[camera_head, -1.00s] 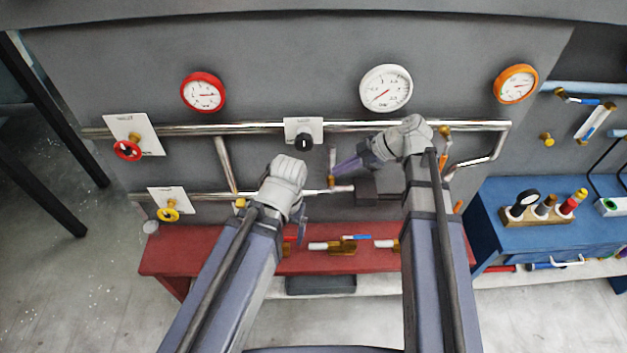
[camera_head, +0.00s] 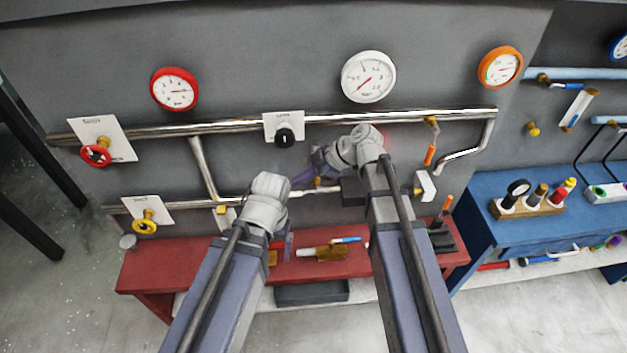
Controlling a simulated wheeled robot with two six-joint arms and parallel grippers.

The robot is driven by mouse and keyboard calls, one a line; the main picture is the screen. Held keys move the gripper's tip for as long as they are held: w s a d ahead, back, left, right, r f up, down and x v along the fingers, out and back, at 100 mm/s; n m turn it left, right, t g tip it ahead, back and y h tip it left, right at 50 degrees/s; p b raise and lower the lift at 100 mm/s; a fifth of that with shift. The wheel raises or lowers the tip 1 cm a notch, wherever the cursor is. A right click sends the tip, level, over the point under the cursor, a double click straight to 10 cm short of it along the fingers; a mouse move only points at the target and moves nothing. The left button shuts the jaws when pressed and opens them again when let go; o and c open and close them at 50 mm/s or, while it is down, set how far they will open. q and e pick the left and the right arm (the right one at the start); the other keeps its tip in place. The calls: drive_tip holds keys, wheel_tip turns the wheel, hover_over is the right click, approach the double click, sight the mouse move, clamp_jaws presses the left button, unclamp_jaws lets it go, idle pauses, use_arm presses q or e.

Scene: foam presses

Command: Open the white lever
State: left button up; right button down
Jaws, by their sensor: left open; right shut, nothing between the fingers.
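A white lever-like handle (camera_head: 427,186) hangs beside a brass fitting at the right end of the lower pipe, right of my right forearm. Another white piece (camera_head: 227,219) hangs under a yellow fitting on that pipe, partly behind my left wrist. A brass valve (camera_head: 317,182) sits mid-pipe; I cannot make out its handle. My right gripper (camera_head: 302,179) is shut and empty, its fingers pointing left in front of this valve; contact cannot be told. My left gripper (camera_head: 285,247) is open, lower down before the red bench, partly hidden by its wrist.
The upper pipe (camera_head: 350,118) carries a black knob (camera_head: 284,136) and an orange-handled valve (camera_head: 430,154). Red (camera_head: 96,154) and yellow (camera_head: 146,222) handwheels are at left. The red bench (camera_head: 150,274) holds loose valves; a blue bench (camera_head: 482,226) stands at right.

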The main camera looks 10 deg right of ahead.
sight(299, 195)
drive_tip(key=shift+w+a+f+b, duration=0.1)
drive_tip(key=shift+w+f+b, duration=0.1)
drive_tip(key=shift+f+b, duration=0.75)
drive_tip(key=shift+w+a+f+b, duration=0.1)
drive_tip(key=shift+w+f+b, duration=0.1)
drive_tip(key=shift+f+b, duration=0.75)
drive_tip(key=shift+f+p, duration=0.2)
drive_tip(key=shift+p, duration=0.3)
